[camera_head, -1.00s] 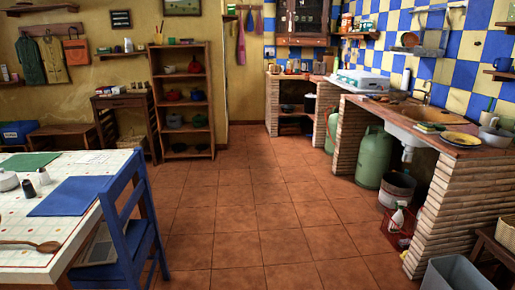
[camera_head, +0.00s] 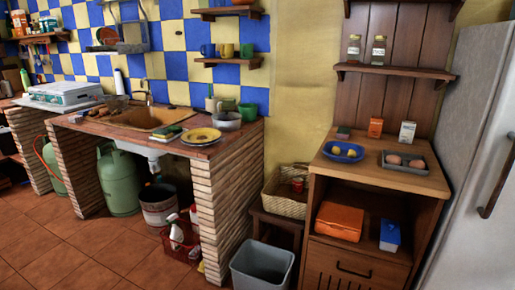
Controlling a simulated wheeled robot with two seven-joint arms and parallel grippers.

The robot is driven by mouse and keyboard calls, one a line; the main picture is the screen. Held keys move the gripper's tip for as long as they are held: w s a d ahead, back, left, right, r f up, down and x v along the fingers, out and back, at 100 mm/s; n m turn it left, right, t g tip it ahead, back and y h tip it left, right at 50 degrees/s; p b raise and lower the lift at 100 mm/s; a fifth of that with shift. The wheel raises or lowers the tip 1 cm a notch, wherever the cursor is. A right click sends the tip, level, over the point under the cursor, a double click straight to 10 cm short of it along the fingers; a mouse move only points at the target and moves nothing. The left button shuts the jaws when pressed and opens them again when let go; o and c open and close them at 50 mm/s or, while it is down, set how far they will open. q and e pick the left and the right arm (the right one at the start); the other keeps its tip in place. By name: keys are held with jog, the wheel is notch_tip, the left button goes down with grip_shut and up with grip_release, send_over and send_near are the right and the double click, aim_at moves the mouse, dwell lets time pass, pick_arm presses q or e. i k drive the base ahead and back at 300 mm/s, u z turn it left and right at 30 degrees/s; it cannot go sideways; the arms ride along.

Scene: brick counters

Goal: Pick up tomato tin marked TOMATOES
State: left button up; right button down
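I cannot make out a tin with readable TOMATOES lettering. A small red item (camera_head: 297,184) lies in the wicker basket (camera_head: 283,205) right of the brick counter; it is too small to identify. Small containers, some of them reddish, stand on the wall shelf (camera_head: 40,38) at the upper left, and their labels cannot be read. Neither of my grippers is in view.
A brick counter (camera_head: 228,205) with a sink (camera_head: 150,117) stands at left centre. A wooden cabinet (camera_head: 385,178) holds a blue dish (camera_head: 343,152) and a grey tray. A grey bin (camera_head: 262,266) stands before the basket. A fridge (camera_head: 470,150) is at right.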

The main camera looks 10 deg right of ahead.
aim_at(298, 181)
jog(key=z, duration=0.45)
jog(key=i, duration=0.7)
jog(key=u, duration=0.6)
jog(key=i, duration=1.6)
